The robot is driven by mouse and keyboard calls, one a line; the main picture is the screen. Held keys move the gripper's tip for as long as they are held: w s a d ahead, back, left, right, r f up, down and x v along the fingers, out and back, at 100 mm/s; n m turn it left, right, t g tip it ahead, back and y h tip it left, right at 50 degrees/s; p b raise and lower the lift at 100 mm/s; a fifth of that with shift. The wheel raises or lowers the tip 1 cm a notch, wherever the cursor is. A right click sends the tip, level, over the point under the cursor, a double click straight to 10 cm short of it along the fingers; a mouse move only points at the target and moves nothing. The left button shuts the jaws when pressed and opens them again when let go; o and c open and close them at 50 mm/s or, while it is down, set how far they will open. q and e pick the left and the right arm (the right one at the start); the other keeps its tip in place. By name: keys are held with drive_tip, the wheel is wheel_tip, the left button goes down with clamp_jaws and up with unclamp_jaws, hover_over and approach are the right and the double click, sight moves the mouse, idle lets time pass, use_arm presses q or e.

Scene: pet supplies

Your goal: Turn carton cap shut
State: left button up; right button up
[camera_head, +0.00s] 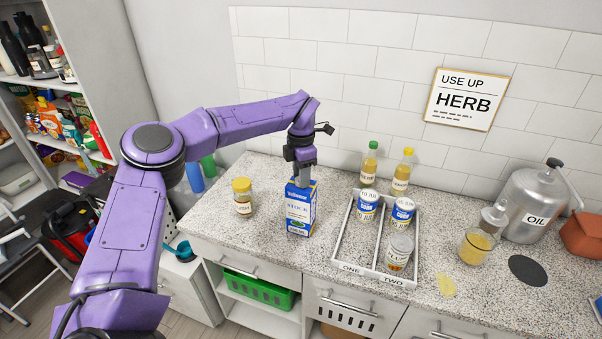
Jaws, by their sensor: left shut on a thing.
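A blue and white carton (300,212) stands upright on the speckled counter, left of the divided tray. My left gripper (302,178) reaches down from above to the top of the carton and is shut there. The carton's cap is hidden by the gripper, so I cannot see how far it is turned. My right gripper is not in view.
A jar with a yellow lid (243,198) stands left of the carton. A white tray (346,243) marked ONE and TWO holds several cans. Two bottles (370,160) stand behind it. An oil can (535,205) and a glass jar (478,245) are at the right.

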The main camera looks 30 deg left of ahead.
use_arm(q)
drive_tip(key=shift+f, duration=0.1)
drive_tip(key=o, duration=1)
drive_tip(key=shift+o, duration=0.2)
drive_tip(key=shift+w+a, duration=0.1)
drive_tip(key=shift+r, duration=0.25)
wheel_tip(320, 180, up, 10)
drive_tip(key=b, duration=0.2)
